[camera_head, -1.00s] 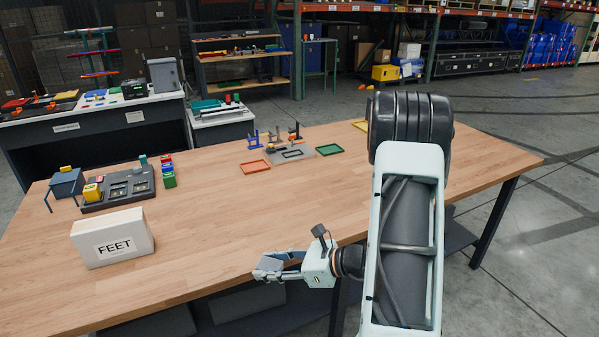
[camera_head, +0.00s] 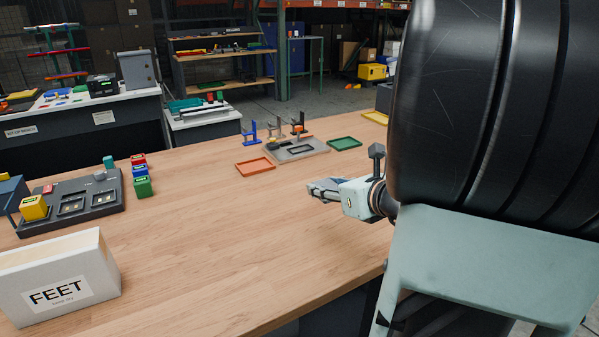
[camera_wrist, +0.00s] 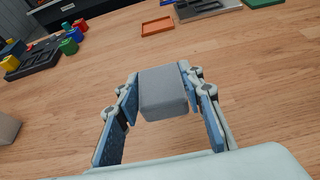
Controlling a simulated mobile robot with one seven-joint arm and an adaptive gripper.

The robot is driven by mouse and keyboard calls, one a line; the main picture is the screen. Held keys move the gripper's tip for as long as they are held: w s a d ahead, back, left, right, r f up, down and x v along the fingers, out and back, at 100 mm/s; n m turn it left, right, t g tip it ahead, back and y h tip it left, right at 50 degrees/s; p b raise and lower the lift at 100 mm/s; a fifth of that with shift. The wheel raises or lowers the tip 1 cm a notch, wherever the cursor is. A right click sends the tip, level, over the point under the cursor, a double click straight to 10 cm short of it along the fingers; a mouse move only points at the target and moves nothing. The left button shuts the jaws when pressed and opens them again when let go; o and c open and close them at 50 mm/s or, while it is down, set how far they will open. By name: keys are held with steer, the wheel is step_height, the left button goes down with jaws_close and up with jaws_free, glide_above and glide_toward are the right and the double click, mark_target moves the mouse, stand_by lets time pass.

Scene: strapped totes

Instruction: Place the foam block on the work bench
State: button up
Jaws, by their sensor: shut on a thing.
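The foam block (camera_wrist: 163,93) is a grey block with rounded edges, held between my gripper's blue-padded fingers in the wrist view. My gripper (camera_head: 318,189) is shut on it, and in the head view it is over the right part of the work bench. The bench (camera_head: 225,235) has a light wooden top, which also shows below the block in the wrist view (camera_wrist: 230,100). The block looks clear of the wood, but its exact height is hard to tell. In the head view the block is hard to make out at the fingertips.
A white FEET box (camera_head: 62,280) stands at the front left. A dark fixture (camera_head: 85,203) with coloured blocks is behind it. An orange tray (camera_head: 255,166), a grey fixture (camera_head: 296,149) and a green tray (camera_head: 344,143) lie towards the back. The middle of the bench is clear.

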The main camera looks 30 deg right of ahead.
steer(key=w+a+f+b, duration=0.3)
steer(key=w+f+b, duration=0.15)
steer(key=w, duration=0.35)
steer(key=b, duration=0.5)
glide_above(283, 217)
steer(key=f, duration=0.4)
steer(key=shift+s+d+f, duration=0.2)
steer(key=shift+s+f, duration=0.05)
steer(key=shift+s, duration=0.1)
steer(key=shift+w+a+f+b, duration=0.15)
steer(key=shift+w+f+b, duration=0.2)
steer(key=shift+f, duration=0.1)
steer(key=shift+f+b, duration=1.2)
steer(key=shift+f, duration=0.25)
steer(key=shift+f, duration=0.2)
steer(key=o, duration=0.7)
steer(key=shift+r, duration=0.1)
steer(key=shift+r, duration=0.1)
